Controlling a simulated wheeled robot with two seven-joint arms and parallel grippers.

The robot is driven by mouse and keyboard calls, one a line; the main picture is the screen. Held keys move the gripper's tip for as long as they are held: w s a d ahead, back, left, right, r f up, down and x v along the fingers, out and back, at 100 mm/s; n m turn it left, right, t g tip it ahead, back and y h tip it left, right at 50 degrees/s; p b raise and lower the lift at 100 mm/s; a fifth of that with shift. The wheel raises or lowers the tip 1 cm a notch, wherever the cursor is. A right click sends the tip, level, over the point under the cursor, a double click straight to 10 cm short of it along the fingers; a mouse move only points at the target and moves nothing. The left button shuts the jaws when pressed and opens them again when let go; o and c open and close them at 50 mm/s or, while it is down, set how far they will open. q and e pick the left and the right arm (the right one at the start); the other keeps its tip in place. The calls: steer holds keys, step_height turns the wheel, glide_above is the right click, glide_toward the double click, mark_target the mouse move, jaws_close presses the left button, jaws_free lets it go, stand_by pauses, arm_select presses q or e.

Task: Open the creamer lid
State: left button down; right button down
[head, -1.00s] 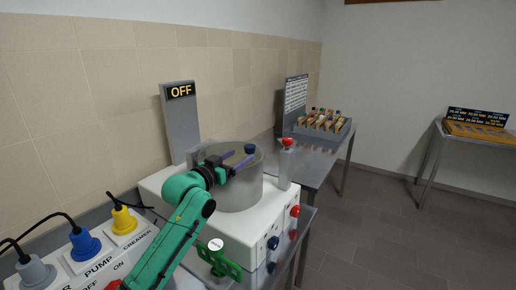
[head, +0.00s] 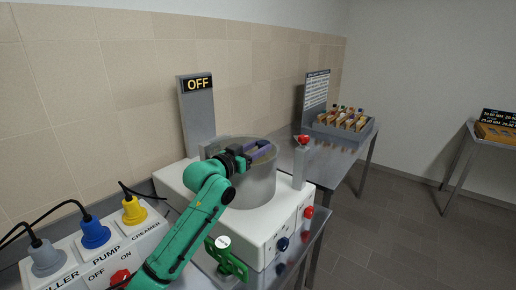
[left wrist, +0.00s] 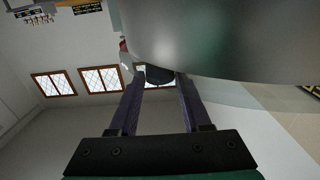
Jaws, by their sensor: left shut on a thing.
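The creamer (head: 247,228) is a white box with a grey drum (head: 252,188) on top, in the middle of the head view. A dark knob (left wrist: 158,74) shows between my left fingertips in the left wrist view, beside a large grey curved surface (left wrist: 230,38). My left gripper (head: 262,152) reaches over the drum's top and is shut on this knob. In the head view the fingers and wrist hide the knob and part of the drum's top. I cannot tell whether the lid is lifted. My right gripper is not in view.
An OFF sign (head: 198,85) stands behind the creamer. A grey post with a red top (head: 303,140) rises at its right. A plug panel (head: 75,265) lies at front left. A green bracket (head: 230,262) stands in front. A rack of bottles (head: 345,118) sits behind right.

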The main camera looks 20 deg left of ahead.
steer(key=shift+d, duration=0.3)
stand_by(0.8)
arm_select(q)
steer(key=shift+r, duration=0.1)
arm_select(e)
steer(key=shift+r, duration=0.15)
